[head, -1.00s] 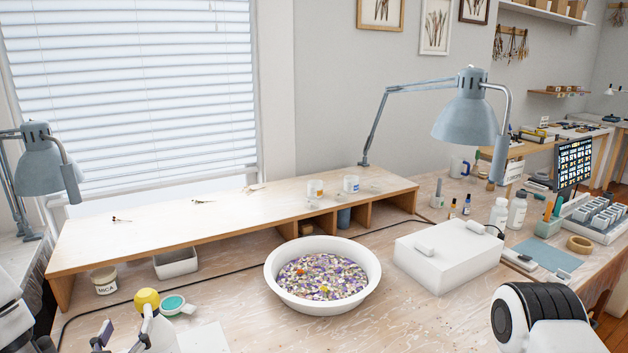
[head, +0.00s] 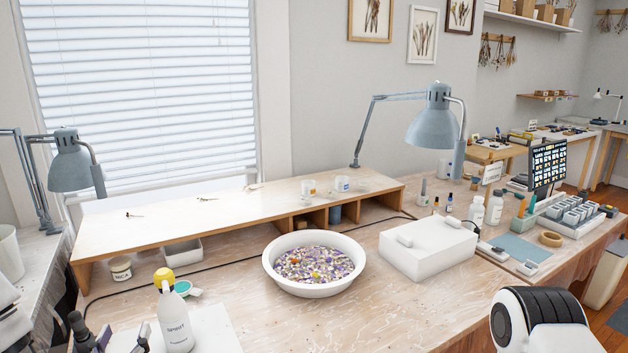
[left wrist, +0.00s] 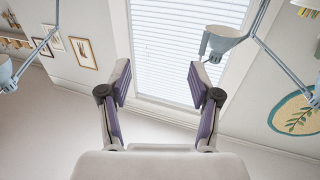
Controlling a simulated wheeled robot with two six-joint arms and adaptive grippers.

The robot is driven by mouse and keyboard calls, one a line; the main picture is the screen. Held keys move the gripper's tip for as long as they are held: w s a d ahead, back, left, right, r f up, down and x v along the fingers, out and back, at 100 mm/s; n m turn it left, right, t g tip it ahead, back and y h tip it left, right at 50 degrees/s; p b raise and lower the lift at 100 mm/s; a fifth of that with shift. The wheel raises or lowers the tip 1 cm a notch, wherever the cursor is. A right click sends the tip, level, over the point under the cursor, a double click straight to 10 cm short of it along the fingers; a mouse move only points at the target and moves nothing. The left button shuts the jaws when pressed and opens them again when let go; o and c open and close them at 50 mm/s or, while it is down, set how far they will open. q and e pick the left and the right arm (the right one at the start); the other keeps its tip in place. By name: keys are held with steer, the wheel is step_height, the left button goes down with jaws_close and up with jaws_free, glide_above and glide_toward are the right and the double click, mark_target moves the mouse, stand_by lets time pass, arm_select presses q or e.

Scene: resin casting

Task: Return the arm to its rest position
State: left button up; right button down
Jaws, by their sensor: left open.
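My left gripper (head: 112,343) shows at the bottom left of the head view, partly cut off by the lower edge, just left of a white spray bottle with a yellow top. In the left wrist view the left gripper (left wrist: 160,85) is open, with its two purple-padded fingers wide apart and nothing between them. That view faces the window blinds and wall. A white and black part of my right arm (head: 540,320) shows at the lower right of the head view; the right gripper is not in view.
The white bottle (head: 175,325) stands close to the left gripper. A white bowl of coloured flakes (head: 312,290) sits mid-table, with a white box (head: 428,255) to its right. A raised wooden shelf (head: 240,215) runs behind. A lamp (head: 75,170) stands at left. The front middle table is clear.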

arm_select(q)
steer(key=s+d+f+m+g+h+b, duration=0.1)
steer(key=s+d+f+g+h+b, duration=0.2)
steer(key=f, duration=1)
steer(key=s+d+f+m+g+h+b, duration=0.15)
steer(key=s+d+f+g, duration=0.35)
steer(key=f, duration=0.7)
steer(key=s+d+f+g+b, duration=0.3)
steer(key=s+f+g, duration=0.6)
steer(key=s+f, duration=0.6)
steer(key=s+b, duration=0.1)
steer(key=s, duration=0.2)
steer(key=shift+s+d+f, duration=0.2)
steer(key=shift+s+f, duration=0.1)
steer(key=shift+f, duration=0.05)
arm_select(e)
step_height(320, 180, down, 9)
steer(key=shift+s, duration=0.3)
steer(key=shift+r, duration=0.1)
